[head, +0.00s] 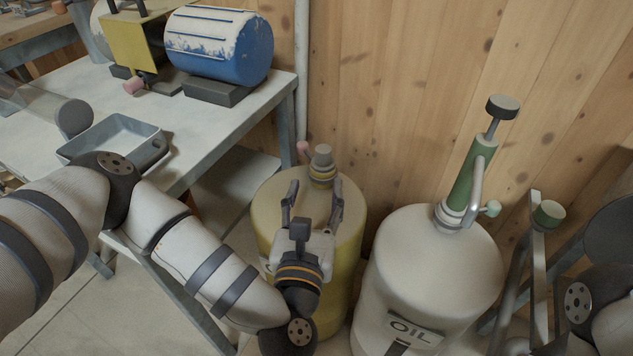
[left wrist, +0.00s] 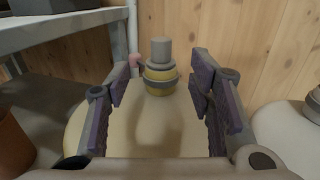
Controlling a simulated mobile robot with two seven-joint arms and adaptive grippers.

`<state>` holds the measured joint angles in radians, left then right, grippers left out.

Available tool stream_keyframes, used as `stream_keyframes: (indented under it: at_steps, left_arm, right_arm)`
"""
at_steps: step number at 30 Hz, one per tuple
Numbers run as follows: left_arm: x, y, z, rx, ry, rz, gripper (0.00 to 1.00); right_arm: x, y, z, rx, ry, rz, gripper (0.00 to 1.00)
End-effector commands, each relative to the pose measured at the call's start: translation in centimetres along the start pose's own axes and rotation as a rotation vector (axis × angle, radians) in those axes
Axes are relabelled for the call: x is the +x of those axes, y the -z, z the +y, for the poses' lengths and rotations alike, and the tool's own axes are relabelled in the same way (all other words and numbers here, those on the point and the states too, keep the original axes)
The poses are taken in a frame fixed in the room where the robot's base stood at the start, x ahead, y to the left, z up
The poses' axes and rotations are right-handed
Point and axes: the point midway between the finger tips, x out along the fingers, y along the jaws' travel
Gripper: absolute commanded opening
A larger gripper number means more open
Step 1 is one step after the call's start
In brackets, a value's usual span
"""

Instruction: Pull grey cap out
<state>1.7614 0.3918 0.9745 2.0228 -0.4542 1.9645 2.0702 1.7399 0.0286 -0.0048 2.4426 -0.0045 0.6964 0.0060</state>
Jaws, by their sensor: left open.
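The grey cap (head: 322,154) sits on the neck of a yellow container (head: 268,203) on the floor. In the left wrist view the cap (left wrist: 161,50) stands upright on a yellow collar with a grey band, ahead of my fingers and between them. My left gripper (head: 314,192) is open above the container top, short of the cap and not touching it. Its fingers also show in the left wrist view (left wrist: 163,88), spread wide with nothing between them. Part of my right arm shows at the right edge of the head view; its gripper is not clearly visible.
A white oil container (head: 432,265) with a green-handled pump (head: 470,180) stands right of the yellow one. A pink-tipped lever (head: 303,148) is beside the cap. A table (head: 215,120) with a grey tray (head: 118,140) and blue drum (head: 218,45) is left. A wooden wall is behind.

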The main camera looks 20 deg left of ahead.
Motion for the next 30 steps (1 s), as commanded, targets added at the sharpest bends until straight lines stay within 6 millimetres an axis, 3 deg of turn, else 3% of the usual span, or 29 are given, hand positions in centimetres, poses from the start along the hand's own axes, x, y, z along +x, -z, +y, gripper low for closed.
stream_keyframes:
  at_steps: [6,12,16,24,30]
  left_arm:
    - [5.4,-0.1,0.1,0.004,-0.002,-0.004,0.49]
    - [9.0,0.0,0.0,0.005,0.001,0.000,0.49]
    - [10.0,0.1,-0.1,0.005,0.002,0.003,0.49]
    - [10.1,0.1,-0.1,0.005,0.004,0.004,0.49]
    - [10.1,0.1,-0.1,0.005,0.004,0.004,0.03]
  right_arm:
    - [0.1,0.0,0.0,0.000,0.000,-0.001,0.40]
    - [0.2,0.0,0.0,0.000,0.000,-0.003,0.40]
    - [0.2,0.0,0.0,0.000,0.000,-0.003,0.40]
    - [0.2,0.0,0.0,0.000,0.000,-0.003,0.40]
    - [0.2,0.0,0.0,0.000,0.000,-0.003,0.40]
